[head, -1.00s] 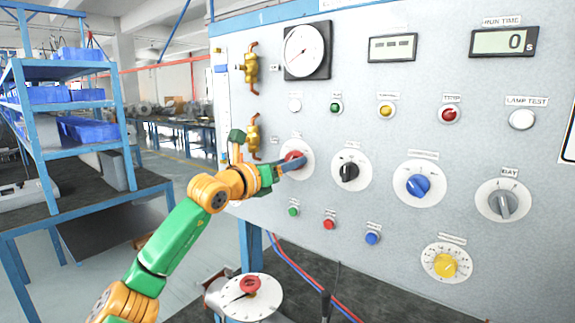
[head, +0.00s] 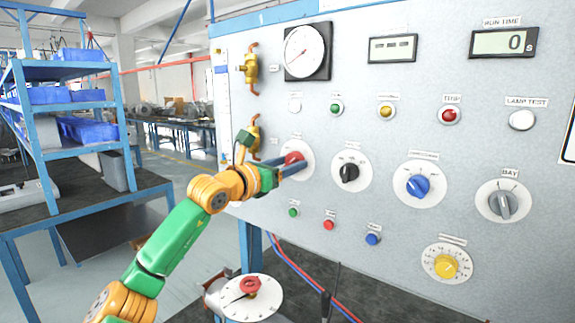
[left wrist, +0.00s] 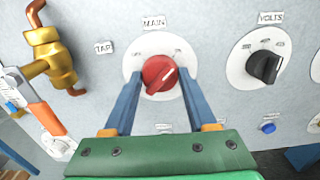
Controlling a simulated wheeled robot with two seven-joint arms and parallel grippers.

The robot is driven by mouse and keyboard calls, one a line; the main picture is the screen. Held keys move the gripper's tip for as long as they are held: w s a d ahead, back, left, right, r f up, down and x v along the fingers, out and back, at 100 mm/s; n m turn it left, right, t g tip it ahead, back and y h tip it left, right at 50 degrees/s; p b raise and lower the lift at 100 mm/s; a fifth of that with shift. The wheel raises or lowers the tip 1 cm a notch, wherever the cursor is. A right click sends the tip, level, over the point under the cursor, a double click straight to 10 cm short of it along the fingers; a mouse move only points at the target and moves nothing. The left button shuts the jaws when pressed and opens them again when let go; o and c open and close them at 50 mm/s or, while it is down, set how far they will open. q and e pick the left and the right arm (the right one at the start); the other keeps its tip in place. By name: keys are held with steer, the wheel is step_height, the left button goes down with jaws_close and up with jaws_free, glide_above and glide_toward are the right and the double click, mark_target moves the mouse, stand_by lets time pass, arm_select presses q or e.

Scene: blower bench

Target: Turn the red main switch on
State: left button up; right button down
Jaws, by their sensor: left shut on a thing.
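The red main switch (head: 294,158) is a round knob on a white dial at the panel's left side. It also shows in the left wrist view (left wrist: 157,68) under the label MAIN. A white line on the knob runs from lower left to upper right. My left gripper (head: 300,168) reaches the knob from the left. Its two blue fingers (left wrist: 160,76) stand on either side of the knob and are shut on it. In the head view the fingers cover part of the knob and dial. My right gripper is out of view.
A black VOLTS knob (left wrist: 264,67) sits just right of the main switch. Brass valves (head: 251,68) stick out at the panel's left edge. A red knob on a white disc (head: 250,286) stands below. Blue shelving (head: 40,130) is far left.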

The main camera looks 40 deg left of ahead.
arm_select(q)
steer(key=o, duration=1.4)
steer(key=shift+c, duration=0.2)
steer(key=s+b, duration=0.6)
steer(key=s, duration=0.1)
steer(key=shift+d, duration=0.4)
steer(key=shift+r, duration=0.1)
